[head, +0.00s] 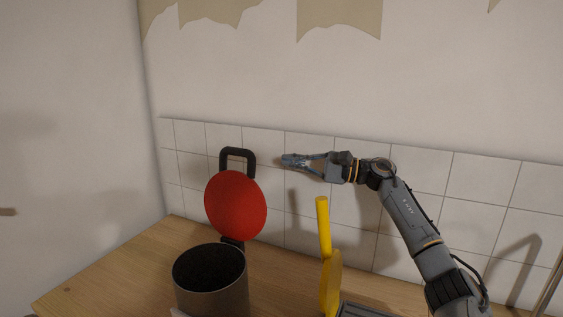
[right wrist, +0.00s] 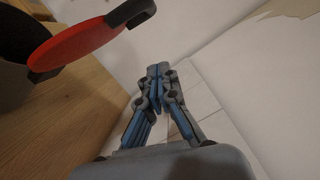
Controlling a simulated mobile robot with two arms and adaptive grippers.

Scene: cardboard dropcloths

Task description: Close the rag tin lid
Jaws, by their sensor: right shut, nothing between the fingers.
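The rag tin (head: 212,288) is a grey-brown cylinder with a dark inside, standing on the wooden counter in the head view. Its round red lid (head: 236,205) stands up, open, on a black hinge at the tin's back right. A black loop handle (head: 238,154) sticks up from the lid. The lid also shows at the upper left of the right wrist view (right wrist: 80,45). My right gripper (head: 284,160) is shut and empty, in the air to the right of the handle and apart from it. Its closed fingers show in the right wrist view (right wrist: 157,72). My left gripper is not in view.
A yellow upright object (head: 324,228) stands on the counter (head: 125,272) right of the tin, below my right forearm. A dark grey flat item (head: 362,310) lies at the bottom edge. A white tiled wall (head: 418,176) runs close behind. The counter left of the tin is clear.

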